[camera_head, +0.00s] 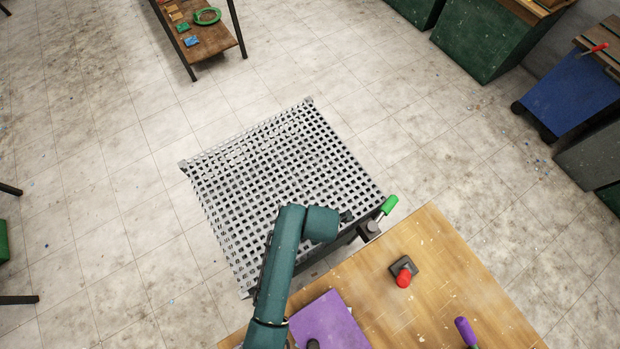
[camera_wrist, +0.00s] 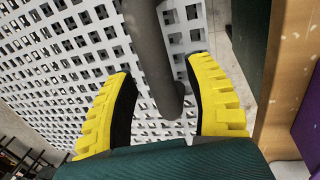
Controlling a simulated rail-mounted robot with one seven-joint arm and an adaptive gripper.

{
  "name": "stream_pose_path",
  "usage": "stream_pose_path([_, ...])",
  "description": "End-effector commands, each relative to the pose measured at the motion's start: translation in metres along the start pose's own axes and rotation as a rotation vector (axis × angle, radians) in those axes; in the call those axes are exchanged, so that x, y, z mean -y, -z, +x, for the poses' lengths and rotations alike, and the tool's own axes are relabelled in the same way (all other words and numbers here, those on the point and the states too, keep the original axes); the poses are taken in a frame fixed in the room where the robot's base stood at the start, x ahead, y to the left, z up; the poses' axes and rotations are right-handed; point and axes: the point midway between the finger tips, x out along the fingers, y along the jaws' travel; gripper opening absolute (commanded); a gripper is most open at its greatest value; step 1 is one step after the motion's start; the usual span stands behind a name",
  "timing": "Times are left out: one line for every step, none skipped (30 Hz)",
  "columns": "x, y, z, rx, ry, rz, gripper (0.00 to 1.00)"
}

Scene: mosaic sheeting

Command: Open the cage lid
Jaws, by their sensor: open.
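The cage (camera_head: 334,247) stands on the floor in the head view. Its pale perforated top (camera_head: 270,160) is a flat panel with square holes; the holes also fill much of the wrist view (camera_wrist: 60,45). A green-ended handle (camera_head: 389,205) sticks out near its right corner. My teal arm reaches over the cage's near side, and its wrist hides part of the panel. In the wrist view my gripper (camera_wrist: 160,70) has its yellow fingers apart. A grey round bar (camera_wrist: 153,45) lies between them, in front of the panel; contact is not clear.
A wooden table (camera_head: 440,265) stands close to the cage's near right side, with a red-knobbed dark block (camera_head: 404,278), a purple panel (camera_head: 328,322) and a purple-handled tool (camera_head: 465,330). A shelf (camera_head: 217,46) and bins (camera_head: 565,90) stand farther back. Floor beyond the cage is open.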

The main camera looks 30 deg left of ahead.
Motion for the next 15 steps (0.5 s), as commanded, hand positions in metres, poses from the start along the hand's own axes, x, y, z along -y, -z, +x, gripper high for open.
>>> stream_pose_path([-0.0001, 0.0, 0.0032, 0.0, 0.001, 0.0, 0.53])
stream_pose_path([-0.0002, -0.0001, 0.0044, 0.0, 0.0, 0.0, 0.53])
stream_pose_path([-0.0002, -0.0002, 0.0053, 0.001, 0.0, 0.0, 0.53])
stream_pose_path([-0.0003, -0.0003, 0.0055, 0.001, -0.001, 0.0, 0.53])
stream_pose_path([-0.0003, -0.0003, 0.0056, 0.001, -0.001, 0.0, 0.53])
stream_pose_path([-0.0003, -0.0003, 0.0055, 0.001, -0.001, 0.0, 0.53])
stream_pose_path([-0.0003, -0.0003, 0.0054, 0.001, -0.001, 0.0, 0.53])
stream_pose_path([-0.0003, -0.0002, 0.0054, 0.001, -0.001, 0.0, 0.53])
stream_pose_path([-0.0002, -0.0002, 0.0053, 0.001, -0.001, 0.0, 0.53])
stream_pose_path([-0.0002, -0.0002, 0.0053, 0.001, -0.001, 0.0, 0.5])
stream_pose_path([-0.0002, -0.0002, 0.0053, 0.001, 0.0, 0.0, 0.45])
stream_pose_path([-0.0002, -0.0001, 0.0052, 0.001, -0.001, 0.0, 0.37])
stream_pose_path([-0.0001, -0.0001, 0.0052, 0.001, 0.0, 0.0, 0.31])
stream_pose_path([-0.0001, -0.0001, 0.0052, 0.001, 0.0, 0.0, 0.26])
stream_pose_path([-0.0001, -0.0001, 0.0051, 0.0, 0.0, 0.0, 0.18])
